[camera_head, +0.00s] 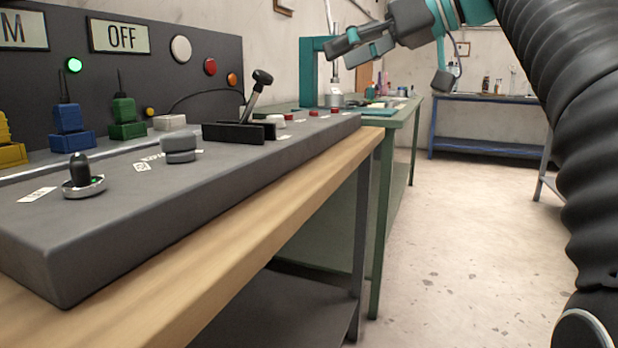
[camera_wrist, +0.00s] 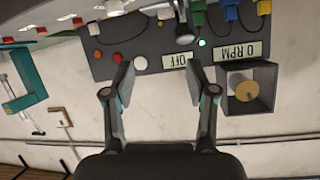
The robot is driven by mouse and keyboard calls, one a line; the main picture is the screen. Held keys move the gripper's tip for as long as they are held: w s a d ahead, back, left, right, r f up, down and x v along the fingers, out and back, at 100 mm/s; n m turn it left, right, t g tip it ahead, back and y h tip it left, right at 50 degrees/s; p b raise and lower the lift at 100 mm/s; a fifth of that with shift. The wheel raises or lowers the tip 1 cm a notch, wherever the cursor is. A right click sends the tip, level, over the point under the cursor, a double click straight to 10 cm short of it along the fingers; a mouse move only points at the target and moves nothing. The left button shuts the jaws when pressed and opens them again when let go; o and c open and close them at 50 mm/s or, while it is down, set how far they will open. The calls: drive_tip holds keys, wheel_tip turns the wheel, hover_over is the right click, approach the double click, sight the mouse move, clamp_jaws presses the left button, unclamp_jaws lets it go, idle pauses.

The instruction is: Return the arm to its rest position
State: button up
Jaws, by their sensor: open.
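My gripper (camera_head: 358,46) is in the air at the upper middle of the head view, at the end of my arm. Its two fingers also show in the wrist view (camera_wrist: 160,95), spread well apart with nothing between them. In the head view it appears above and beyond the grey control console (camera_head: 240,185), apart from it. The wrist view is upside down and faces the dark wall panel with the OFF display (camera_wrist: 174,61).
A black lever (camera_head: 257,90), a grey knob (camera_head: 180,147) and a toggle (camera_head: 80,175) stand up from the console. A teal frame (camera_head: 310,70) stands on the green bench behind. A blue table (camera_head: 490,150) is at the back. The floor at right is clear.

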drive_tip(key=w+d+f+m+h+p, duration=0.1)
drive_tip(key=d+f+m+h, duration=0.3)
drive_tip(key=f, duration=0.6)
drive_tip(key=w+d+f+m+h+p, duration=0.15)
drive_tip(key=d+f+m+h, duration=0.35)
drive_tip(key=f, duration=0.6)
drive_tip(key=s+d+f+m+h+p, duration=0.2)
drive_tip(key=s+f+m+p, duration=0.1)
drive_tip(key=s+f, duration=1)
drive_tip(key=s+a+f+n+p, duration=0.1)
drive_tip(key=s+f+p, duration=0.2)
drive_tip(key=s, duration=0.6)
drive_tip(key=shift+s+a+n+g+h+p, duration=0.3)
drive_tip(key=shift+s+a+g+h+p, duration=0.05)
drive_tip(key=shift+s+g+h+p, duration=0.05)
